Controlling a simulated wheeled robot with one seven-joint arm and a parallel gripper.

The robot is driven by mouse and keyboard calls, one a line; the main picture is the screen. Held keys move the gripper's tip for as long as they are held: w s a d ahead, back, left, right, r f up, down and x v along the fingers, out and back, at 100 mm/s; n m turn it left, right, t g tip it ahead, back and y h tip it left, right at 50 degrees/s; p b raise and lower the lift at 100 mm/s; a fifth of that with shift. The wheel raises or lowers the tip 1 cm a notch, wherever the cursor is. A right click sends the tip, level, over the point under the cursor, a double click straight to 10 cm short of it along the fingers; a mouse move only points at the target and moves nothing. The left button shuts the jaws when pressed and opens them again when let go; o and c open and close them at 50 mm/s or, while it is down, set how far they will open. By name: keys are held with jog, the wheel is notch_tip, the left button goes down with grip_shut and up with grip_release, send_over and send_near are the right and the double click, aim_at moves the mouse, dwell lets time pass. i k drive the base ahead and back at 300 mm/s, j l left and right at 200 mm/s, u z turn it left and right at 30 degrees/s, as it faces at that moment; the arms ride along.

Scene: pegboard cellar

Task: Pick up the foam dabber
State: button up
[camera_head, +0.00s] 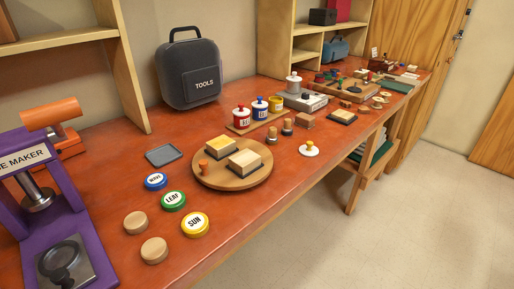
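No label marks the foam dabber, and I cannot tell for sure which piece it is. A round white pad with a small brown knob (309,149) lies near the table's front edge, right of the round wooden board. Two small upright pieces with wooden tops and dark bases, a nearer one (271,136) and a farther one (287,127), stand to its left and behind it. My gripper is not in view.
The round board (232,183) holds two wooden blocks and an orange peg. Three lidded pots (260,111) stand behind it. Labelled tins (195,224) and wooden discs (154,250) lie in front. A purple press (55,215) stands at left, a tool case (189,75) behind. Floor (320,240) at right is clear.

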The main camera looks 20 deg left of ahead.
aim_at(271, 139)
jog(key=i+l+u, duration=0.15)
jog(key=u, duration=1.25)
jog(key=i+l+u, duration=0.15)
jog(key=l+u, duration=0.25)
jog(key=l, duration=0.3)
jog(key=l+u, duration=0.4)
jog(key=l, duration=0.3)
jog(key=l+u, duration=0.45)
jog(key=l, duration=0.3)
jog(key=k+j, duration=0.05)
